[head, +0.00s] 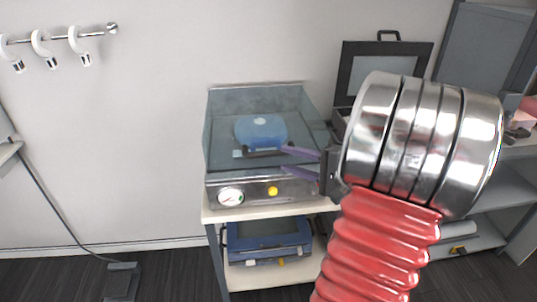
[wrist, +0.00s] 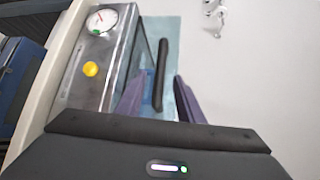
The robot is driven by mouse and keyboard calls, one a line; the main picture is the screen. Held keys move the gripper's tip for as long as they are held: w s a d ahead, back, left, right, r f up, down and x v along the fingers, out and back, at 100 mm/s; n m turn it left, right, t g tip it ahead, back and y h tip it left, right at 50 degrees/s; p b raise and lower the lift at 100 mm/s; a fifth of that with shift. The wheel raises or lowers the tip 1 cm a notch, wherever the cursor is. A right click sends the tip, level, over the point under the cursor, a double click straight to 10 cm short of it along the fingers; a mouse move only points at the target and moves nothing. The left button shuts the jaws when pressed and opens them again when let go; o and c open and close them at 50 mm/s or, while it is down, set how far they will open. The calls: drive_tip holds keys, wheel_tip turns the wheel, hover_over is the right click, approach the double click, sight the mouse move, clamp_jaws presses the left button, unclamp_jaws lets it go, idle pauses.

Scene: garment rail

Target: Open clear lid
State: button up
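The clear lid (head: 225,115) is a blue-tinted see-through cover on a metal machine (head: 252,192) with a round gauge and a yellow button. It appears lowered over a blue round thing (head: 261,128) inside. A black bar handle (head: 262,153) runs along the lid's front. My gripper (head: 284,161) reaches in from the right with its two purple fingers apart. In the wrist view the black handle (wrist: 161,70) shows between the fingers of my gripper (wrist: 160,78), with gaps on both sides. Whether the fingers touch the handle cannot be told.
The machine stands on a white-topped cart (head: 214,213) with a blue device (head: 268,241) on its lower shelf. A black-framed case (head: 382,65) stands open behind my arm. Grey shelves (head: 500,185) are at the right. A rail (head: 92,34) with white hooks is on the wall at left.

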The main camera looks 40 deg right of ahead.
sight(274, 155)
drive_tip(key=shift+x, duration=3.8)
drive_tip(key=shift+c, duration=0.4)
clamp_jaws()
drive_tip(key=shift+a+f, duration=0.1)
drive_tip(key=shift+a, duration=0.1)
drive_tip(key=shift+d, duration=0.15)
